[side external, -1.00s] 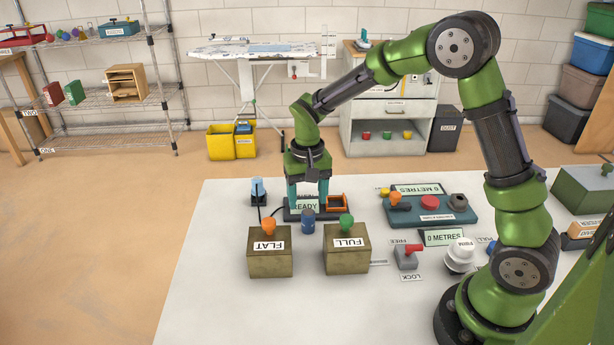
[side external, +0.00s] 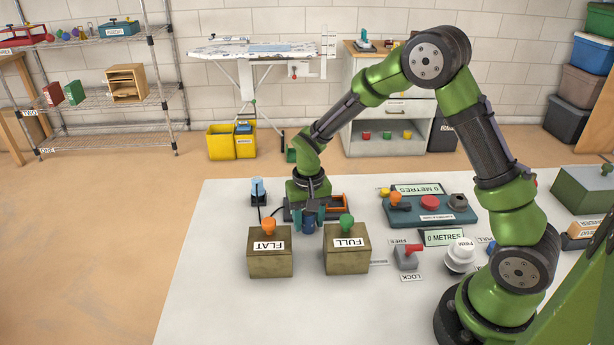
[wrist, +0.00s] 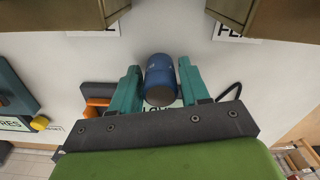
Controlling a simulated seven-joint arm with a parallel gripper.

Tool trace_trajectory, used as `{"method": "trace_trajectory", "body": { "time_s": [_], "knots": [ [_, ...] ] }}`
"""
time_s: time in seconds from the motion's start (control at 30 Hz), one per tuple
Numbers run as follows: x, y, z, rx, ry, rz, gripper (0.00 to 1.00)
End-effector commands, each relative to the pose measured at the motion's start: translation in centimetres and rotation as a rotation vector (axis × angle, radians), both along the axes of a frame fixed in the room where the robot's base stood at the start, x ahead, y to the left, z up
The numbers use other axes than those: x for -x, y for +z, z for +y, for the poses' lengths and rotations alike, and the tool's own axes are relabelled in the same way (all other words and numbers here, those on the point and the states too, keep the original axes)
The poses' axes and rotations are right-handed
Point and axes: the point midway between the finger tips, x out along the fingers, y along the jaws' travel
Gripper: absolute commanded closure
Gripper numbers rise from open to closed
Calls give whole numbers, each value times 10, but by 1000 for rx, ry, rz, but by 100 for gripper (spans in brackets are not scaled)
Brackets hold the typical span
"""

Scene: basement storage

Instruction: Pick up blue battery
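The blue battery (side external: 307,225) is a small dark blue cylinder on the white table, behind and between the two boxes marked FLAT and FULL. My gripper (side external: 308,216) is low over the table at the battery. In the wrist view the battery (wrist: 160,80) lies between the two teal fingers of my gripper (wrist: 160,78). The fingers are apart, with a small gap on each side of the battery. In the side view my gripper partly covers the battery and the dark charger-like unit (side external: 337,203) with an orange part.
The FLAT box (side external: 268,262) with an orange knob and the FULL box (side external: 346,262) with a green knob stand in front. A small cup-like item on a cable (side external: 258,190) is at left. A teal control panel (side external: 432,210) is at right. The table's left front is clear.

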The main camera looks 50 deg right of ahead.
Motion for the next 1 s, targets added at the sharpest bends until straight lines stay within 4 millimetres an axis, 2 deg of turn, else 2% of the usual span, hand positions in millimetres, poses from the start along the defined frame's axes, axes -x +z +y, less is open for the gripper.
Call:
{"method": "trace_trajectory", "body": {
  "time_s": [0.03,0.2,0.3,0.57,0.67,1.0],
  "knots": [
    [0,0,0,0,0,0,62],
    [0,0,0,1,0,-1,88],
    [0,1,0,0,0,-1,100],
    [-1,5,0,0,1,-4,100],
    [-2,19,0,1,2,-7,100],
    [-1,84,0,1,1,-5,100]
  ]
}}
